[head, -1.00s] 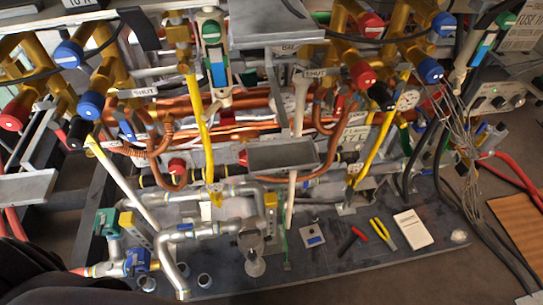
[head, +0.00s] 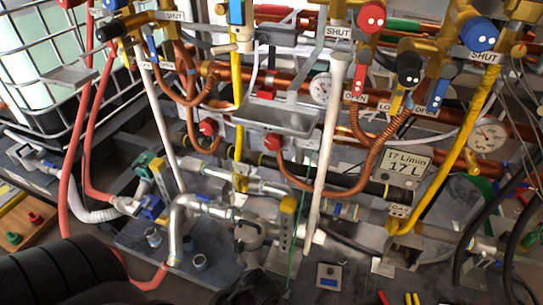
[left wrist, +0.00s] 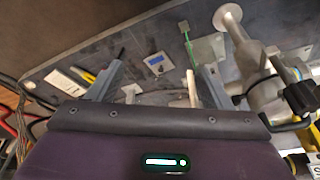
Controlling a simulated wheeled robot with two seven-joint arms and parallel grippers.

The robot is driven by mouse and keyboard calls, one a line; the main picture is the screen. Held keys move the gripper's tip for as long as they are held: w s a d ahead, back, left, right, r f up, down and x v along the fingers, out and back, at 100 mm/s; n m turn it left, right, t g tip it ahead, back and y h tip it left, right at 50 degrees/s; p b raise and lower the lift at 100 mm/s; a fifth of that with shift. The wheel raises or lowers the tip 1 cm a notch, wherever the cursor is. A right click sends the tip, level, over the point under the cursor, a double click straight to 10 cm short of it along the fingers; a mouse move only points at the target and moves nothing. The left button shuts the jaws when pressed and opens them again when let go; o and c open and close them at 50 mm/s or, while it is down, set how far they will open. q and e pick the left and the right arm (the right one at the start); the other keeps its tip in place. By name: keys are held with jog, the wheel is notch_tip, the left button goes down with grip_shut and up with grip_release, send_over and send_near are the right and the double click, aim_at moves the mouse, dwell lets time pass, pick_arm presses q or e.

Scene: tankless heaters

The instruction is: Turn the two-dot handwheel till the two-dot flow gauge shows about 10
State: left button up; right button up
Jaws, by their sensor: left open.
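In the head view, a red knob (head: 371,17), a black knob (head: 408,66) and a blue knob (head: 480,35) at the upper right appear to carry paired white dots. My left gripper (left wrist: 161,68) is open and empty in the left wrist view, above the grey base plate and apart from the knobs. My right gripper is not in view.
A sign (head: 405,168) reads "17 L/min 17 L". Copper, yellow and white pipes crowd the knobs. A grey tray (head: 275,117) juts out in the middle. A caged white tank (head: 50,60) stands at the left. Loose cables hang at the right.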

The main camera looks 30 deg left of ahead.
pick_arm(q)
jog(key=w+a+r+t+b, duration=0.1)
jog(key=w+a+r+t, duration=0.25)
jog(key=w, duration=0.45)
jog(key=n+t+y, duration=0.2)
jog(key=t+y, duration=0.3)
jog(key=t, duration=0.6)
send_near(272, 145)
jog(key=d+x, duration=0.1)
jog(key=x, duration=0.3)
jog(key=b+x, duration=0.1)
jog(key=x, duration=0.2)
jog(key=a+x, duration=0.1)
jog(key=x, duration=0.2)
jog(key=shift+s, duration=0.1)
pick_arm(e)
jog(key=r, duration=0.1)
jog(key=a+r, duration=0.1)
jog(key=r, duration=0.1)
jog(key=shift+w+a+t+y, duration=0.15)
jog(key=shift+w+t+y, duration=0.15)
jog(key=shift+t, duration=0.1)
